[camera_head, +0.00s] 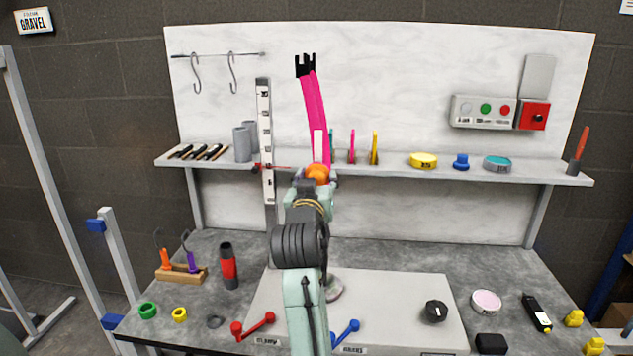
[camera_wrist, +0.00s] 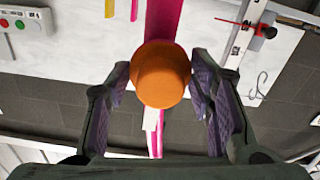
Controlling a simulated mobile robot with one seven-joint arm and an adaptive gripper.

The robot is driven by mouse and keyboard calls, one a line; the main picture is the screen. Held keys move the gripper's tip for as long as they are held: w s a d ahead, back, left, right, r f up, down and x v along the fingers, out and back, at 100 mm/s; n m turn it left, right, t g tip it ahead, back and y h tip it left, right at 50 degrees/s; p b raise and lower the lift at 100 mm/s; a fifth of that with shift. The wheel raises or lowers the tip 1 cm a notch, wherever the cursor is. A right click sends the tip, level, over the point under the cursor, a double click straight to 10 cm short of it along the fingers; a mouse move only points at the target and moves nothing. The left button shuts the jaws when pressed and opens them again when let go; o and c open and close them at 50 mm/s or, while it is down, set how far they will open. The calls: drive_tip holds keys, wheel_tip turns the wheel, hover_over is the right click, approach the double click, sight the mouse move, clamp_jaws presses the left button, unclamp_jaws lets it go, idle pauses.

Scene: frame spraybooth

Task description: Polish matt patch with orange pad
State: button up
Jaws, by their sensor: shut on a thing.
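My gripper (camera_head: 314,185) is raised in front of the shelf in the head view, with an orange pad (camera_head: 317,172) at its tip. In the wrist view the round orange pad (camera_wrist: 162,78) sits between the two fingers of my gripper (camera_wrist: 160,84), which are shut on it. A magenta frame tube (camera_head: 314,105) with a black forked end stands upright behind the pad. It also shows in the wrist view (camera_wrist: 164,20). A white strip (camera_head: 318,145) lies along the tube's lower part. I cannot make out a matt patch; the pad and arm hide part of the tube.
The shelf (camera_head: 400,174) runs behind my gripper, holding brushes (camera_head: 200,152), a yellow disc (camera_head: 424,160) and a teal-topped tin (camera_head: 497,162). A marked upright post (camera_head: 265,130) stands left of the tube.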

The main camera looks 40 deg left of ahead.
sight(319, 130)
drive_tip(key=shift+r+p, duration=2.5)
drive_tip(key=shift+r, duration=0.7)
drive_tip(key=shift+w+r, duration=0.1)
drive_tip(key=shift+r, duration=1.75)
drive_tip(key=shift+f+b, duration=3.35)
drive_tip(key=shift+f, duration=2.4)
drive_tip(key=shift+s, duration=0.2)
drive_tip(key=shift+v, duration=2.9)
drive_tip(key=shift+d, duration=0.1)
drive_tip(key=p+v, duration=0.1)
drive_tip(key=v, duration=0.2)
